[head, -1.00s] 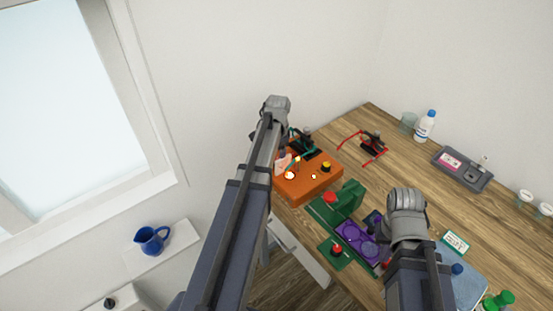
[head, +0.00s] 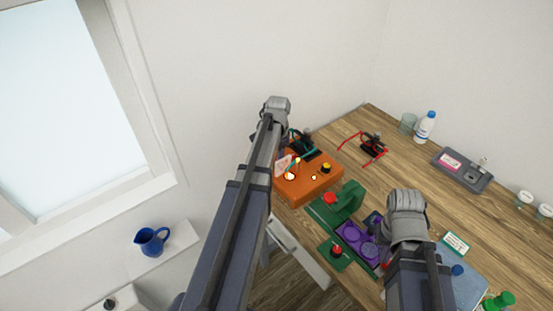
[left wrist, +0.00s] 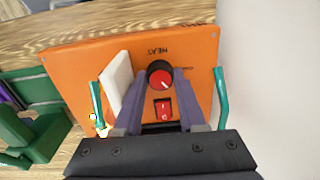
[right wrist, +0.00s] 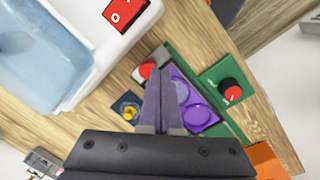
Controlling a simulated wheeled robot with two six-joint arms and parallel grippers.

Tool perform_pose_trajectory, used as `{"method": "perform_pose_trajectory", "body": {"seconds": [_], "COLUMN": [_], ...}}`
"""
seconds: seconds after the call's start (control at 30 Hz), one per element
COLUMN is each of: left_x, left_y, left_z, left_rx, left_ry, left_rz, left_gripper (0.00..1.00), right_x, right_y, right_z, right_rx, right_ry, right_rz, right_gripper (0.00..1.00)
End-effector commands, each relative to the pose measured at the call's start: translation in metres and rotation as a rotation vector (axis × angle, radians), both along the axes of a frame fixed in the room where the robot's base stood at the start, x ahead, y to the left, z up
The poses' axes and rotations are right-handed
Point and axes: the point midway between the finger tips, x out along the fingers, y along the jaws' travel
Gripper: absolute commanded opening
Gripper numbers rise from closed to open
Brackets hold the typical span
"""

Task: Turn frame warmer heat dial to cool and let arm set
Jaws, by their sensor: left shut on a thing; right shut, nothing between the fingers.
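The orange frame warmer (head: 310,185) stands at the table's left edge. In the left wrist view its orange face (left wrist: 75,65) shows upside-down lettering that reads HEAT. The red heat dial (left wrist: 160,75) sits between the fingers of my left gripper (left wrist: 160,84), which is shut on it. The dial's white mark points to the lower right. Teal glasses arms (left wrist: 222,98) show on both sides of the fingers; the teal frame also shows in the head view (head: 302,146). My right gripper (right wrist: 158,76) is shut and empty over the purple lens tray (right wrist: 200,112).
A red rocker switch (left wrist: 163,109) is close below the dial. Red glasses (head: 372,147) sit on a black stand behind the warmer. A green press (head: 346,200) stands in front. A bottle (head: 425,127) and grey box (head: 463,169) are at the right.

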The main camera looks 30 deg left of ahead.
Motion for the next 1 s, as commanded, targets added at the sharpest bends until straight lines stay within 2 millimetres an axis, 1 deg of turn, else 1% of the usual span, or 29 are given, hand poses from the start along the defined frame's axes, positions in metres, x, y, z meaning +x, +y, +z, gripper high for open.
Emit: {"method": "perform_pose_trajectory", "body": {"seconds": [0.17, 0.7, 1.0], "left_x": [0.0003, 0.001, 0.001], "left_y": [0.0, 0.0, 0.0001], "left_z": [0.0, 0.0, 0.0], "left_rx": [0.001, 0.001, 0.001], "left_ry": [-0.001, 0.0, 0.0], "left_rz": [0.104, 0.598, 0.821], "left_gripper": [0.0, 0.0, 0.0], "right_x": [0.0, 0.0, 0.0], "right_y": [0.0, 0.0, 0.0], "right_z": [0.0, 0.0, 0.0], "right_rx": [0.0, 0.0, 0.0], "right_ry": [0.0, 0.0, 0.0], "right_rz": [0.0, 0.0, 0.0], "right_gripper": [0.0, 0.0, 0.0]}}
